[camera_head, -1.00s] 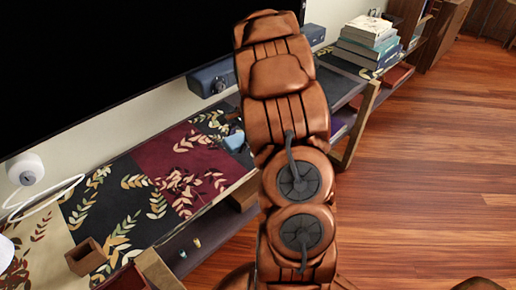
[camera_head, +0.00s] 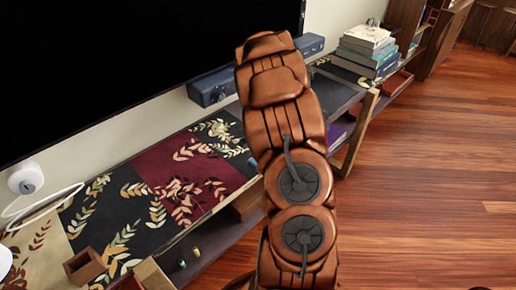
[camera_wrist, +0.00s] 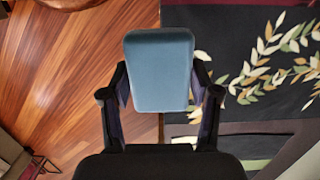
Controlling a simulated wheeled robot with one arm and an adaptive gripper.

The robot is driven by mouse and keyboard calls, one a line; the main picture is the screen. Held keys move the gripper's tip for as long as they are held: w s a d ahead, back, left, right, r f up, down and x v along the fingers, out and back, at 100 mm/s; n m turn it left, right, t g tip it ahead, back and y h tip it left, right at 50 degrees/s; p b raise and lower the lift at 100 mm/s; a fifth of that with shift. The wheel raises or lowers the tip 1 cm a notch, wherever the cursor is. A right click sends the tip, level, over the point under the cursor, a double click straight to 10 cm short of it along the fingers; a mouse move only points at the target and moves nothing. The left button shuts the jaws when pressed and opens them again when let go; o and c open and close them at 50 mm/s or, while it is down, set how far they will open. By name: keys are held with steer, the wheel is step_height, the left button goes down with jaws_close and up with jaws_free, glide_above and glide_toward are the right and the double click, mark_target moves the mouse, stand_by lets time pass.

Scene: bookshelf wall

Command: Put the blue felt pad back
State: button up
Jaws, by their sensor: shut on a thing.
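The blue felt pad (camera_wrist: 160,72) is a rounded blue-grey block in the wrist view. My gripper (camera_wrist: 160,92) is shut on it, with one dark finger on each side. The pad is held in the air above the edge between the wooden floor and the patterned cabinet top. The long cabinet top (camera_head: 180,152), with a leaf-patterned cover in black, dark red and beige, runs along the wall left of my arm.
A small open wooden box (camera_head: 85,267) stands at the near left of the cabinet top. A dark blue speaker bar (camera_head: 212,88) lies under the black screen (camera_head: 100,60). A book stack (camera_head: 366,52) stands at the back. The wooden floor (camera_head: 440,160) is clear on the right.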

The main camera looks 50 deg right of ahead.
steer(key=shift+w+d+f+p, duration=0.15)
steer(key=shift+w+d+p, duration=0.15)
steer(key=shift+w+d, duration=0.8)
steer(key=shift+w+d+f+p, duration=0.1)
steer(key=shift+w+d+p, duration=0.25)
steer(key=shift+w+d, duration=0.7)
steer(key=shift+w+d+f+p, duration=0.25)
steer(key=shift+w+d, duration=0.4)
steer(key=shift+w, duration=0.9)
step_height(320, 180, down, 3)
steer(key=shift+r+p, duration=0.1)
steer(key=shift+p, duration=0.55)
steer(key=shift+f, duration=0.3)
steer(key=shift+f, duration=0.15)
steer(key=o, duration=1)
